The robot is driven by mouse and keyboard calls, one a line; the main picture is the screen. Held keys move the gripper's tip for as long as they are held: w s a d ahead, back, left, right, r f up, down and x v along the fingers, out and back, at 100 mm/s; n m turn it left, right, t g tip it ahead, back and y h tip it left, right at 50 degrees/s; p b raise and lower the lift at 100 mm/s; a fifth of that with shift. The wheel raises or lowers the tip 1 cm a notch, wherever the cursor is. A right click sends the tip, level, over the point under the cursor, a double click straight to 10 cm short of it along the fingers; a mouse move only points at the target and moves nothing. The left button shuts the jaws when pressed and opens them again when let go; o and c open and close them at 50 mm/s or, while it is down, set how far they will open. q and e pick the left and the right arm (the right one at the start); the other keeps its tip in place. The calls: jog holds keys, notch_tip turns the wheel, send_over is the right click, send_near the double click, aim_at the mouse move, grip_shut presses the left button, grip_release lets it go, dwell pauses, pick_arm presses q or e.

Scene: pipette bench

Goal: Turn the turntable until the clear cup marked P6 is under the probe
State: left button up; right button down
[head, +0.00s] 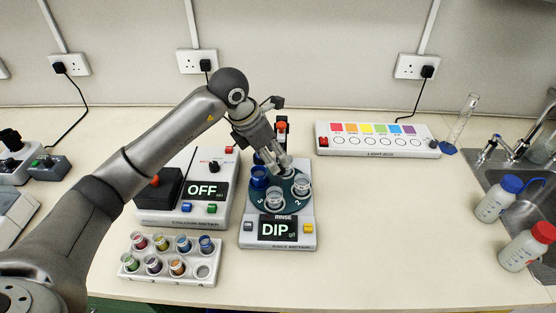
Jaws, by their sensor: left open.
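The turntable (258,206) is a dark teal disc on a white instrument whose screen (274,229) reads "RINSE" and "DIP". On it stand a blue cup (259,178) at the left, a clear cup (275,199) at the front and another clear cup (301,187) at the right. Digits like 3 and 2 show on the disc's front rim; no P6 mark is legible. My left gripper (280,164) is open, pointing down over the back of the turntable. It hides the back of the disc and any cup there. The probe cannot be clearly made out behind it. My right gripper is out of view.
A colorimeter (229,190) with an "OFF" screen stands left of the turntable. A rack (161,274) of small coloured pots is at front left. A light box (376,151) stands behind right. Two bottles (495,203) are by the sink. The bench right of the turntable is clear.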

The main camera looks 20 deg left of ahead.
aim_at(280, 167)
pick_arm(q)
jog(key=shift+p+x, duration=0.45)
jog(key=shift+x, duration=2.05)
jog(key=shift+w, duration=0.1)
grip_shut()
